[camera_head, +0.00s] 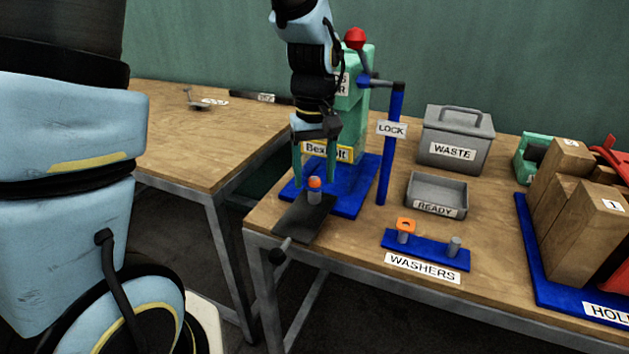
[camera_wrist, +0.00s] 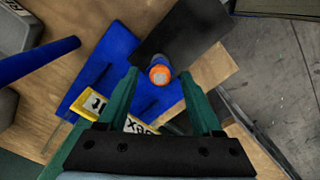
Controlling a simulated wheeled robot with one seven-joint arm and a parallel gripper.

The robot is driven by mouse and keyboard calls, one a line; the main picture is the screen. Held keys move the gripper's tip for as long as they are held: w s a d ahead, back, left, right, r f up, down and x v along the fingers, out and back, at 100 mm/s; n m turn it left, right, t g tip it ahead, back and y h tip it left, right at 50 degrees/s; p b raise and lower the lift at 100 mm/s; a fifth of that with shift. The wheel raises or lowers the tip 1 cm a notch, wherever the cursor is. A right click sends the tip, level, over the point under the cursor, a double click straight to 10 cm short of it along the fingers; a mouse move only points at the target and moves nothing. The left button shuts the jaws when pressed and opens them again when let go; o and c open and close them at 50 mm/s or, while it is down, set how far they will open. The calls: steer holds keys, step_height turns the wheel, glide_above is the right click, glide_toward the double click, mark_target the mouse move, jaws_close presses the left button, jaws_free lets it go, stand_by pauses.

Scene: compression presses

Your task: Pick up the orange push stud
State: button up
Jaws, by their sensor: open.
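The orange push stud (camera_head: 314,184) is a short upright grey cylinder with an orange top. It stands on a dark plate (camera_head: 290,222) at the front of the blue press base (camera_head: 352,198). In the wrist view, the stud (camera_wrist: 160,74) shows as an orange ring with a grey centre, between the tips of my green fingers. My gripper (camera_head: 315,176) points down in front of the press, open and empty, its fingertips (camera_wrist: 159,80) on either side of the stud's top with gaps showing. How far the tips reach down the stud is hard to tell.
A blue post (camera_head: 391,150) with a LOCK label stands right of the press. The green press body (camera_head: 356,90) is behind my gripper. A washers stand (camera_head: 428,250), a READY tray (camera_head: 437,187) and a WASTE box (camera_head: 456,135) stand to the right.

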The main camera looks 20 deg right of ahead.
steer(key=shift+c, duration=0.2)
jaws_close()
stand_by(0.5)
